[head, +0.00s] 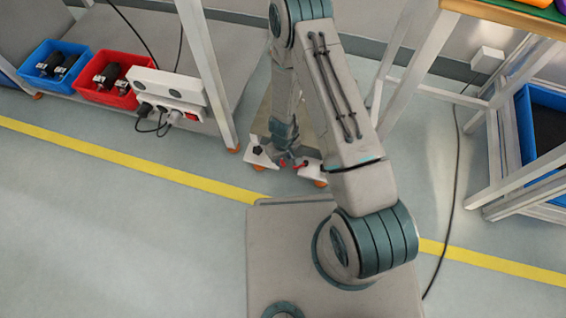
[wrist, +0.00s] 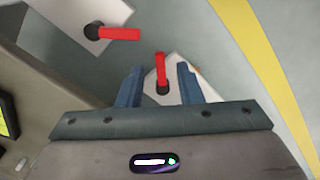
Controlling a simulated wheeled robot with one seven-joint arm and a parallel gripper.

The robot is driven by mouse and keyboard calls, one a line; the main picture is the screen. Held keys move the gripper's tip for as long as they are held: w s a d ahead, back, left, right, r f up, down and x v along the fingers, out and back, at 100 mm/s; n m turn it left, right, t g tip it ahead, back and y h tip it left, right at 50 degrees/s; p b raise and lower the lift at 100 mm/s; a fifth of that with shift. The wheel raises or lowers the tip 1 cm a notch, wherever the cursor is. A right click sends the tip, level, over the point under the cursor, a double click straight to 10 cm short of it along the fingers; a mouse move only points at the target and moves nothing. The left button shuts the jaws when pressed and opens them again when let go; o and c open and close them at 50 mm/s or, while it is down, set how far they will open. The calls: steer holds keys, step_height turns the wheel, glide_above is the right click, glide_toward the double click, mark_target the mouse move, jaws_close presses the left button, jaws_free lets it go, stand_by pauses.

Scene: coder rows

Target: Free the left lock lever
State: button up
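Two red lock levers on white plates with dark pivots show in the wrist view. One lever (wrist: 120,33) lies sideways, pointing right from its pivot. The other lever (wrist: 160,68) points up in the picture from its pivot on a second white plate (wrist: 175,92). My gripper (wrist: 161,72) is open; its two blue fingers appear on either side of this second lever, with gaps at both sides. I cannot tell its height over the lever. In the head view, white plates (head: 262,153) and (head: 318,171) sit low at the floor, partly behind my arm.
A white-legged shelf at left holds a blue bin (head: 50,63), a red bin (head: 112,78) and a white socket box (head: 165,88). A white frame with a blue bin (head: 535,130) stands right. A black cable (head: 455,190) crosses the floor. A yellow line (head: 130,163) runs across open floor.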

steer(key=shift+f+b, duration=0.3)
steer(key=shift+f, duration=0.85)
jaws_close()
steer(key=shift+a+r+m, duration=0.1)
steer(key=shift+m, duration=0.2)
steer(key=m, duration=0.1)
steer(key=a+m+p, duration=0.1)
steer(key=m, duration=0.1)
steer(key=m+p, duration=0.1)
steer(key=shift+s+a, duration=0.25)
steer(key=shift+a, duration=0.05)
steer(key=shift+w+a+m+p, duration=0.1)
steer(key=shift+a+m+p, duration=0.2)
steer(key=shift+m, duration=0.6)
steer(key=shift+a+m+p, duration=0.15)
steer(key=shift+a+m, duration=0.1)
steer(key=shift+m, duration=0.65)
steer(key=shift+w+a+m+p, duration=0.1)
steer(key=shift+a+m+p, duration=0.2)
steer(key=shift+m, duration=0.6)
